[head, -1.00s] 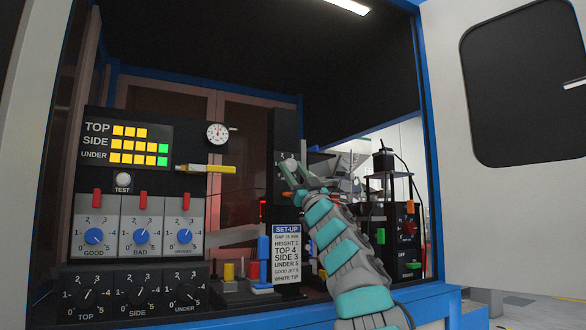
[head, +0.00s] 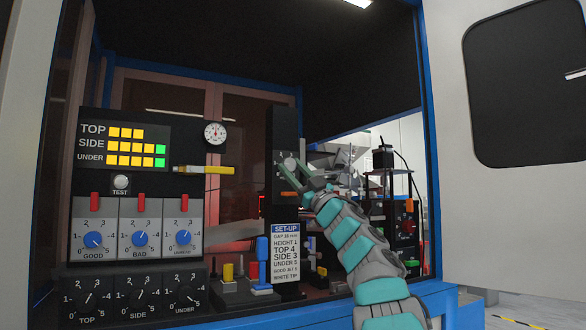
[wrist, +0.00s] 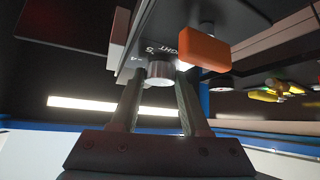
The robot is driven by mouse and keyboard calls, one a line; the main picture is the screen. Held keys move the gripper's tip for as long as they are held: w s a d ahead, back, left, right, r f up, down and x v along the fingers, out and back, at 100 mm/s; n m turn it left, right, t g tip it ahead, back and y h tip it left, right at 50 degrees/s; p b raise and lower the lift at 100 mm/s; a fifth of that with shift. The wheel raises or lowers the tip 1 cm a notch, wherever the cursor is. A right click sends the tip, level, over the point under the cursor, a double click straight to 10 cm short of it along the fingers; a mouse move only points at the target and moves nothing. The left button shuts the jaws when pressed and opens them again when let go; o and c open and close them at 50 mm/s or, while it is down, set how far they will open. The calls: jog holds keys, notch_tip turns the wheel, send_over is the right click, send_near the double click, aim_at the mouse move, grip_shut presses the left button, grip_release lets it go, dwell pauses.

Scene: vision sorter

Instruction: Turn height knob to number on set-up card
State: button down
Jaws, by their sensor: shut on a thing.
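The set-up card (head: 285,255) hangs low at the centre of the head view and reads "HEIGHT 1". The height knob (wrist: 160,70) is a grey cylinder in the wrist view, below a dark panel with lettering partly readable as "...GHT" and a digit. My gripper (wrist: 160,82) has its two fingers on either side of the knob, shut on it. In the head view my gripper (head: 304,174) is at the dark upright column (head: 285,140). The knob's pointer and its setting cannot be made out.
An orange block (wrist: 204,53) sits right beside the knob. Left of the column are a dial gauge (head: 215,133), a yellow-handled tool (head: 205,170) and a panel of blue knobs (head: 140,238). A blue cabinet post (head: 430,150) stands right of my arm.

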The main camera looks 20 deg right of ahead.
jog(key=shift+c, duration=1.9)
grip_release()
jog(key=b+v, duration=0.2)
jog(key=v, duration=0.5)
jog(key=shift+s+f, duration=0.25)
jog(key=shift+d, duration=0.1)
